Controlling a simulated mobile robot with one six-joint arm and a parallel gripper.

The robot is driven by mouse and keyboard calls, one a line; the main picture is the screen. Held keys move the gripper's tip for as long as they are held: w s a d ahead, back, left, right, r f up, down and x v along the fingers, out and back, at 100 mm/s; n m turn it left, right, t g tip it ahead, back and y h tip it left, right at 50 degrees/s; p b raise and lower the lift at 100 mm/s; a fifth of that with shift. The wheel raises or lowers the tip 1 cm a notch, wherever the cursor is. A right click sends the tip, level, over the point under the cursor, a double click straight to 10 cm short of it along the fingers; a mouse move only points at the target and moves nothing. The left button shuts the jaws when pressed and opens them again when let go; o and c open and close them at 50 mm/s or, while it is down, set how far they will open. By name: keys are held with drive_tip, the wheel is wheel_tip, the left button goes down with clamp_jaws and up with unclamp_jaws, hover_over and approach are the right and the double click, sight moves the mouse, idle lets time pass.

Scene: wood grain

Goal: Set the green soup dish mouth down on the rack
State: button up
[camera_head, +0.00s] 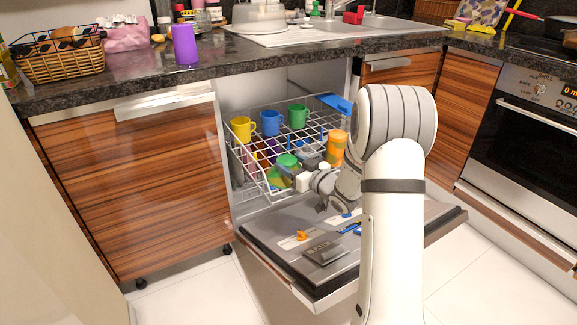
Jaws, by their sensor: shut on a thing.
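The green soup dish (286,161) shows in the head view at the front part of the rack. My gripper (291,175) is shut on it, reaching in from the right. The dish looks tilted, and the gripper hides part of it. Whether it touches the wires is too small to tell. The white wire rack (262,197) is pulled out of the open dishwasher.
Yellow (241,128), blue (271,122) and green (297,116) cups stand along the rack's back. An orange cup (337,147) is at its right, and purple items lie behind the dish. The dishwasher door (280,262) is folded down below, with small items on it.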

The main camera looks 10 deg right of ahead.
drive_tip(key=o, duration=1.1)
drive_tip(key=shift+f, duration=0.1)
drive_tip(key=s+d+r+m+g+h+p, duration=0.1)
drive_tip(key=s+d+r+m+g+h, duration=0.25)
drive_tip(key=s, duration=0.55)
drive_tip(key=s+d+m+g+h+p, duration=0.1)
drive_tip(key=s+d+g+h+p, duration=0.2)
drive_tip(key=s+h, duration=0.45)
drive_tip(key=s+a+g+y, duration=0.1)
drive_tip(key=s+a+g, duration=0.1)
drive_tip(key=s, duration=0.5)
drive_tip(key=s+a+r+m+g, duration=0.1)
drive_tip(key=s+a+g, duration=0.2)
drive_tip(key=s, duration=0.4)
drive_tip(key=s+a+g+y+b, duration=0.1)
drive_tip(key=s+a+g, duration=0.1)
drive_tip(key=s, duration=0.5)
drive_tip(key=shift+s+a+r+g+y, duration=0.15)
drive_tip(key=shift+a+r+g+y, duration=0.15)
drive_tip(key=shift+a, duration=0.3)
